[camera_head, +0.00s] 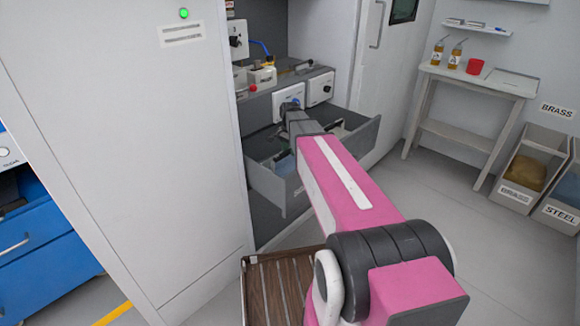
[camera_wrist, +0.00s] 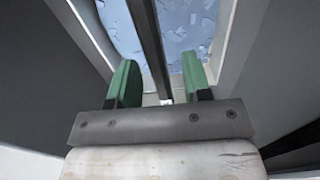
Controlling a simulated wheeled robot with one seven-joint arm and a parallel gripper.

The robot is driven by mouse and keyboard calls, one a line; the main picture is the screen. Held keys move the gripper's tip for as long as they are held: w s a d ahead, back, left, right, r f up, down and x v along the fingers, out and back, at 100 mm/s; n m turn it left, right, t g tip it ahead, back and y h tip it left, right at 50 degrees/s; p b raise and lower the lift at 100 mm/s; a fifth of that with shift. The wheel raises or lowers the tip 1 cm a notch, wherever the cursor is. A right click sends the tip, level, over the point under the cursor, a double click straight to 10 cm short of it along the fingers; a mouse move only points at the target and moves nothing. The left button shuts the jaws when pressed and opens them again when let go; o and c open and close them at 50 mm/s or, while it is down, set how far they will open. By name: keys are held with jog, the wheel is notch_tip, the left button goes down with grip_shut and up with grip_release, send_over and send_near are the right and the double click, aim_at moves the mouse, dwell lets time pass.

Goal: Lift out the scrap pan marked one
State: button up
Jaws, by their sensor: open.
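In the wrist view my gripper (camera_wrist: 160,82) is open, with its two green fingers apart. A dark bar (camera_wrist: 150,45) runs between the fingers; I cannot tell if either finger touches it. Below is a pan with a pale grey rim (camera_wrist: 228,42), filled with bluish flakes. No number shows on it, so I cannot tell whether it is pan one. In the head view my arm reaches into an open grey drawer (camera_head: 275,190) in the cabinet, and hides the gripper and much of the drawer's inside.
Dark drawer walls stand close on both sides in the wrist view. White boxes (camera_head: 320,88) sit above the drawer. A tall white cabinet panel (camera_head: 130,130) is at left. A side table (camera_head: 475,82) and scrap bins (camera_head: 530,170) stand right. Floor (camera_head: 430,200) between is clear.

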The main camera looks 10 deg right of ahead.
notch_tip(320, 180, down, 3)
jog(key=shift+f, duration=0.2)
jog(key=shift+c, duration=0.3)
grip_shut()
jog(key=shift+r, duration=0.1)
dwell(1.0)
